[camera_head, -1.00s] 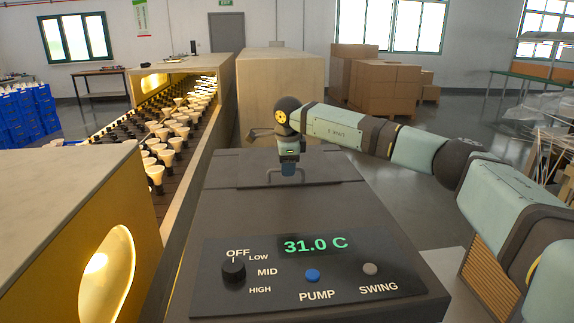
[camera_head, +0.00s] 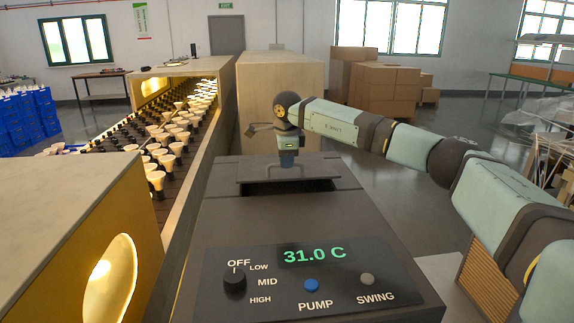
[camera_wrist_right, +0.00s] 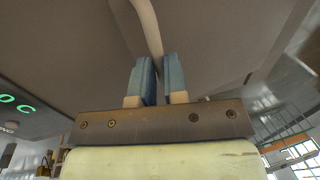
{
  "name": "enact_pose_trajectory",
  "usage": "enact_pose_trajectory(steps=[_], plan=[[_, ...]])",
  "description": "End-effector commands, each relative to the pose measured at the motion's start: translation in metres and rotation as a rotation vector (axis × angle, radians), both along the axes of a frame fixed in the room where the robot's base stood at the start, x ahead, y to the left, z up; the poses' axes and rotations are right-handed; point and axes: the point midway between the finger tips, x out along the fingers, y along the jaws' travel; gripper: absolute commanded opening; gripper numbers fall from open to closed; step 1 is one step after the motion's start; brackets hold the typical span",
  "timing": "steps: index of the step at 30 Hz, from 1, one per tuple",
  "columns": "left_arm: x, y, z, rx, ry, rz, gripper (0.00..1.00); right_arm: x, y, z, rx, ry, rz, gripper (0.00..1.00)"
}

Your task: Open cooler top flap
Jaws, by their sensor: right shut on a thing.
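The dark grey cooler (camera_head: 225,222) stands in front of me, its control panel facing me. Its top flap (camera_head: 257,172) is partly raised, and a dark gap (camera_head: 275,187) shows under its near edge. My right gripper (camera_head: 288,163) is above the flap, with its fingers pointing down at it. In the right wrist view the blue fingers (camera_wrist_right: 158,80) are shut on the flap's handle, a curved light bar (camera_wrist_right: 149,25). The head view hides most of the handle behind the gripper. My left gripper is out of view.
The panel shows 31.0 C, with a knob (camera_head: 235,280) at OFF, a blue PUMP button (camera_head: 311,285) and a grey SWING button (camera_head: 367,279). A conveyor with rows of bulbs (camera_head: 157,181) runs along the left. Cardboard boxes (camera_head: 385,90) stand behind.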

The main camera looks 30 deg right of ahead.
Motion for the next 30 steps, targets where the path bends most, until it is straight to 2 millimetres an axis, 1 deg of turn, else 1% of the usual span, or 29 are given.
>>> enact_pose_trajectory(steps=[1,3,9,12,15,21,25,30], plan=[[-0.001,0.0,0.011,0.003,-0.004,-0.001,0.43,0.004,-0.002,0.017,0.0,-0.005,-0.001,0.0],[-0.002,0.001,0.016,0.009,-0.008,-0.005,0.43,0.01,-0.005,0.029,0.0,-0.003,-0.002,0.0],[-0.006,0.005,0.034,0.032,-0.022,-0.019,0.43,0.027,-0.013,0.061,-0.001,-0.004,-0.002,0.0],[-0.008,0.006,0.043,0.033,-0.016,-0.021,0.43,0.036,-0.018,0.073,-0.001,-0.004,-0.002,0.0],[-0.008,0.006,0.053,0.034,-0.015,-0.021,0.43,0.044,-0.021,0.081,-0.001,-0.003,-0.001,0.0],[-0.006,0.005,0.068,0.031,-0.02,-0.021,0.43,0.056,-0.028,0.09,-0.003,-0.001,0.0,0.0],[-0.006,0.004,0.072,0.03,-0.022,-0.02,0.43,0.059,-0.029,0.092,-0.002,-0.001,0.001,0.0],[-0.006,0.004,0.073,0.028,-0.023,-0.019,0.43,0.061,-0.03,0.092,-0.002,-0.001,0.002,0.0]])
